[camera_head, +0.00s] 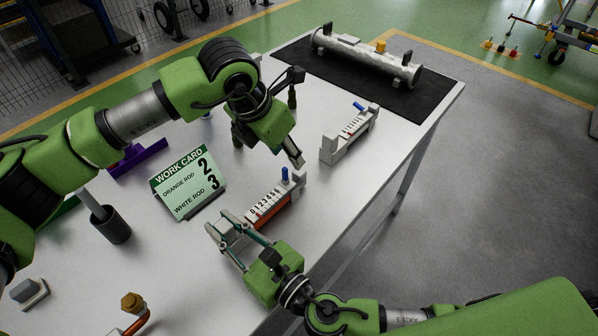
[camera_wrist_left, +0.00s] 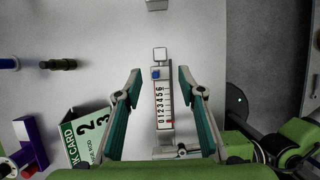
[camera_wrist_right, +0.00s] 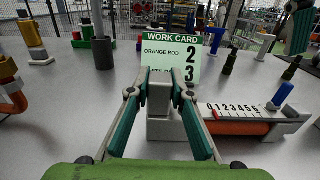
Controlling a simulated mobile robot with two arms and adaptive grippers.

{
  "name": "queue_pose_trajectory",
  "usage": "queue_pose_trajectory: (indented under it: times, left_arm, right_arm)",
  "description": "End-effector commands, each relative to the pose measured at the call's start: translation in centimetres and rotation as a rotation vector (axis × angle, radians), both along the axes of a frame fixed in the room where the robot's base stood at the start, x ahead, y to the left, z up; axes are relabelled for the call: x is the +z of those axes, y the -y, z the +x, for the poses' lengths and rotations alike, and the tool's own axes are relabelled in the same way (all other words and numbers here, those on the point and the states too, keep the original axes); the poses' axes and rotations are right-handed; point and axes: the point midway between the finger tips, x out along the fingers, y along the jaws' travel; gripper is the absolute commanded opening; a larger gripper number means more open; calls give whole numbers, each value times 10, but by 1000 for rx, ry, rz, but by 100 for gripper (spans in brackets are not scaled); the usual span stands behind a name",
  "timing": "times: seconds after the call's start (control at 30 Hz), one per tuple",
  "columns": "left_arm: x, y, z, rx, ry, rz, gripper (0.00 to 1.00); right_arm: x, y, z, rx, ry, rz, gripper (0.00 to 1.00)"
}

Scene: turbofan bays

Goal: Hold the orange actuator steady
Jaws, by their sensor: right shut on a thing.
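The orange actuator (camera_head: 268,212) lies on the table, with a white numbered scale, grey end blocks and a blue knob (camera_head: 284,174) at its far end. My right gripper (camera_head: 222,222) is shut on the actuator's near grey end block, which also shows in the right wrist view (camera_wrist_right: 168,127). My left gripper (camera_head: 268,148) is open and empty above the table. In the left wrist view the actuator (camera_wrist_left: 164,105) appears below and between its spread fingers (camera_wrist_left: 159,75). A red pointer (camera_wrist_left: 170,122) sits near the low end of the scale.
A work card (camera_head: 188,182) reads orange rod 2, white rod 3. A white actuator (camera_head: 350,135) with a blue knob stands behind. A grey cylinder lies on a black mat (camera_head: 432,95). A dark cup (camera_head: 112,228) and purple part (camera_head: 137,157) stand left.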

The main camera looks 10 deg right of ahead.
Motion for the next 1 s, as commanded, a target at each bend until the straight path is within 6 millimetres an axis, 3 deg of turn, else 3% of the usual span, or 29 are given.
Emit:
queue_pose_trajectory:
  times: [0.6,1.0]
  left_arm:
    - [-97,32,23,1,-3,1,36]
    - [-107,36,26,0,0,1,36]
  right_arm:
    - [0,0,0,1,0,0,0]
    - [0,0,0,1,0,0,0]
